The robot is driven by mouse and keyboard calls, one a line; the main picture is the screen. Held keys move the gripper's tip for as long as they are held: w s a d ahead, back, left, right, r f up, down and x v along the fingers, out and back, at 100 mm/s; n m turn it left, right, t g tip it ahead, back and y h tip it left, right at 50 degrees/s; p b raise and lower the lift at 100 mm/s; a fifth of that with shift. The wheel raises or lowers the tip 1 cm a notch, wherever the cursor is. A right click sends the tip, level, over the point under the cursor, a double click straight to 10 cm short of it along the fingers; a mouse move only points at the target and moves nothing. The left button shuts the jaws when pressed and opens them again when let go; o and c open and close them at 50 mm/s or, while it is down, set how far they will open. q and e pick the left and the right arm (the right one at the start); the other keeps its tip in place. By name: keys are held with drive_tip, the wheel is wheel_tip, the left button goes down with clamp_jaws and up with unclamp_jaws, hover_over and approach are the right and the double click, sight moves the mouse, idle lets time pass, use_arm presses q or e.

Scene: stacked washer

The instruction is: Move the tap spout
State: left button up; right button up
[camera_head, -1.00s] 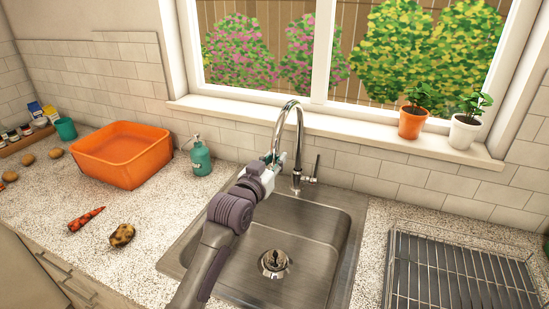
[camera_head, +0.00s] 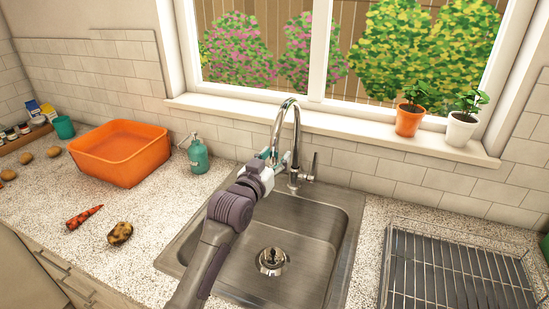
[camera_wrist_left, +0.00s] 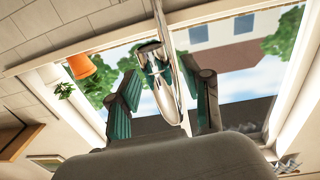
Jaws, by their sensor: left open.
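The chrome tap spout (camera_head: 284,104) curves up and over the sink from its base at the back edge. My left gripper (camera_head: 276,157) is at the down-turned end of the spout, with its fingers open on either side of it. In the left wrist view the shiny spout (camera_wrist_left: 167,96) lies between the two green-padded fingers of the left gripper (camera_wrist_left: 161,76). Gaps show beside the spout there, and I cannot tell whether either finger touches it. My right gripper is not in view.
The tap handle (camera_head: 313,167) stands just right of the spout. The steel sink (camera_head: 312,225) is empty below. A soap bottle (camera_head: 198,156) and an orange tub (camera_head: 120,155) are to the left. A dish rack (camera_head: 455,270) is at right, and potted plants (camera_head: 409,120) stand on the sill.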

use_arm(q)
drive_tip(key=v, duration=1.2)
